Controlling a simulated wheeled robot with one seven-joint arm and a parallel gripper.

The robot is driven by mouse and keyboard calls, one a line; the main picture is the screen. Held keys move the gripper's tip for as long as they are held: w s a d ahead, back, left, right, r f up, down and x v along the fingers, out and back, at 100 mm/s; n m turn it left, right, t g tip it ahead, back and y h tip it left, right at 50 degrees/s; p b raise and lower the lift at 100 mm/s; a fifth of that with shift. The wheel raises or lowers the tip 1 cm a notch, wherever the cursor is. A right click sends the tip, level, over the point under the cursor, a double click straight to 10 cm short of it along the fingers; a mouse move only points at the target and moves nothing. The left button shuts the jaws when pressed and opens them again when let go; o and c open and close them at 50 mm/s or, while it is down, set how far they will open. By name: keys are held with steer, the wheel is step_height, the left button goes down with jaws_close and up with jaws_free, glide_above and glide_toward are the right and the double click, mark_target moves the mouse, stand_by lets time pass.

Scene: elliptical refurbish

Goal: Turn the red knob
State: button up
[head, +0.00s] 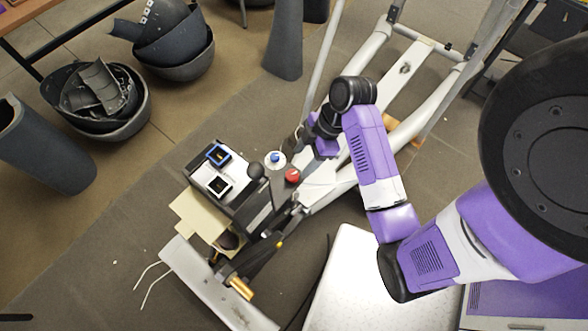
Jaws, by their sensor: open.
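The red knob (292,175) is a small round cap on the grey machine frame, near the middle of the head view. A round white piece with a blue top (275,158) sits just to its upper left. My gripper (303,140) is above and slightly right of the red knob in the picture, apart from it. It is open, and I see nothing in it. Its fingertips are small and dark, partly hidden by my purple wrist. The knob's top is in plain view.
A box with blue-rimmed and white-rimmed sockets (217,170) stands left of the knob. A white speckled panel (365,290) lies below. Grey frame tubes (445,100) run to the upper right. Dark bins with scraps (125,125) stand at the upper left.

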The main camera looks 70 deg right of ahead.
mark_target(292, 175)
steer(key=x, duration=0.7)
steer(key=shift+f, duration=0.25)
steer(key=shift+c, duration=0.5)
jaws_close()
